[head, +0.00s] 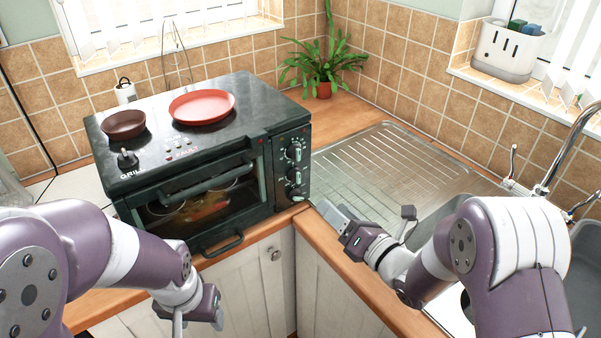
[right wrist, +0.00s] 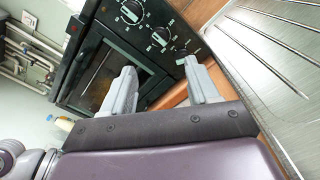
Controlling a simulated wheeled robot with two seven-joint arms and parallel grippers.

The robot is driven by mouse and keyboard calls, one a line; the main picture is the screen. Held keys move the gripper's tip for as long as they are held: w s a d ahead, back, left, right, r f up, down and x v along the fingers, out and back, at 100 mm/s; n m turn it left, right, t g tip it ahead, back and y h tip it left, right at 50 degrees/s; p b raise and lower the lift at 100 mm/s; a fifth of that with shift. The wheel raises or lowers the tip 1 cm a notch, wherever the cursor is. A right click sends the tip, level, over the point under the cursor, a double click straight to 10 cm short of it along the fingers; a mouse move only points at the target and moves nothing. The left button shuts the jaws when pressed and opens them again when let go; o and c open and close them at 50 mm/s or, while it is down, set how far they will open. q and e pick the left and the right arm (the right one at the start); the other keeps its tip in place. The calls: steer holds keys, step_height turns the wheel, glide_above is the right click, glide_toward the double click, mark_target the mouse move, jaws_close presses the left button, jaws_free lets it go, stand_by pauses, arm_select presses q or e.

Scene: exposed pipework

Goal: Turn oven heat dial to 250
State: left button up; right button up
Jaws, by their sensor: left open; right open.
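The black oven (head: 200,185) stands on the wooden counter with its glass door shut. Its right-hand front panel carries a column of three dials: a top dial (head: 295,151), a middle dial (head: 295,176) and a bottom dial (head: 296,195). The dials also show in the right wrist view, one at the upper left (right wrist: 131,10) and one lower right (right wrist: 160,37). Their markings are too small to read. My right gripper (right wrist: 160,80) is open and empty, in front of the panel and apart from the dials. My left gripper (head: 190,318) is open, low in front of the cabinets; its fingers are mostly cut off.
A red plate (head: 202,107) and a brown bowl (head: 124,124) sit on the oven top. A metal sink drainer (head: 365,165) lies right of the oven, with a tap (head: 568,150) beyond. A potted plant (head: 323,70) stands behind. The counter's front edge is close to my right arm.

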mark_target(300, 179)
steer(key=p+x, duration=0.2)
steer(key=x, duration=0.9)
steer(key=shift+w+a, duration=0.25)
steer(key=c, duration=1)
